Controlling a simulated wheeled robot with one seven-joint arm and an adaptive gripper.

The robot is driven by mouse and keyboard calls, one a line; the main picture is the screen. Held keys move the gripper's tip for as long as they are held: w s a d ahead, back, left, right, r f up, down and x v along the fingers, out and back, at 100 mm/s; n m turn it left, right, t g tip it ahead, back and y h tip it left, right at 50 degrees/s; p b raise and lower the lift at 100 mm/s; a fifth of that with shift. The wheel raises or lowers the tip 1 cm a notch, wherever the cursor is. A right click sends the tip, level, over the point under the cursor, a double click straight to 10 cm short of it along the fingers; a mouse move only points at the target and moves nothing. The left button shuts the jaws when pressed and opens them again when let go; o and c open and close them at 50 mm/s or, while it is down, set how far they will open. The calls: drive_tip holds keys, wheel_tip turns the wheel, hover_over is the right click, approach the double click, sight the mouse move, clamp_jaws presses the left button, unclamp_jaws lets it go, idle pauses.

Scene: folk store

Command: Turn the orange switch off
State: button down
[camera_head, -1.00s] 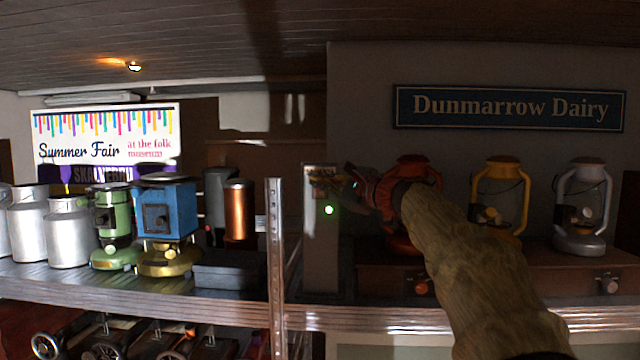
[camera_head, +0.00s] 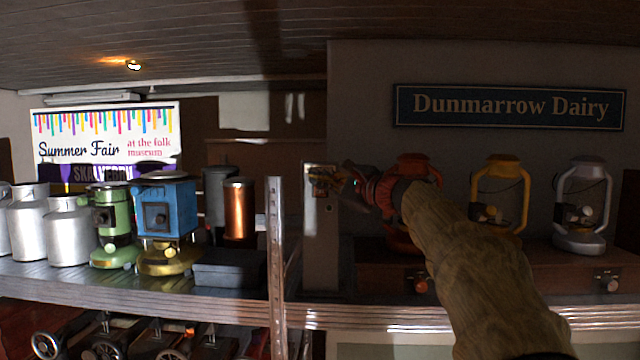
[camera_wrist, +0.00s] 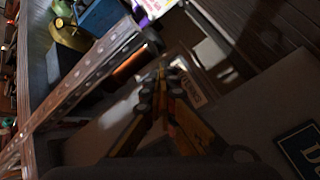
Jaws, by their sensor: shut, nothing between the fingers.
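A pale switch plate (camera_head: 321,176) with a small orange-yellow part is on the post at the middle of the head view. No indicator light shows on it. My gripper (camera_head: 340,182) is at the plate's right side, fingers shut and empty, pointing left at it. I cannot tell whether the fingertips touch the switch. In the wrist view my gripper's fingers (camera_wrist: 162,72) meet in front of the plate, and a pale label with lettering (camera_wrist: 190,94) lies just beyond them. The fingers hide most of the switch there.
A perforated metal upright (camera_head: 275,235) stands left of the post. A red lantern (camera_head: 404,240) is partly behind my arm, with an orange knob (camera_head: 421,287) below it. Yellow (camera_head: 502,165) and grey lanterns (camera_head: 580,240) stand right.

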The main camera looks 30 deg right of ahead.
drive_tip(key=shift+s+a, duration=0.3)
drive_tip(key=shift+s, duration=0.1)
drive_tip(key=s+a+b, duration=0.1)
drive_tip(key=s+b, duration=0.1)
drive_tip(key=s+a+b, duration=0.1)
drive_tip(key=s, duration=0.1)
drive_tip(key=shift+a+f, duration=0.35)
idle(0.6)
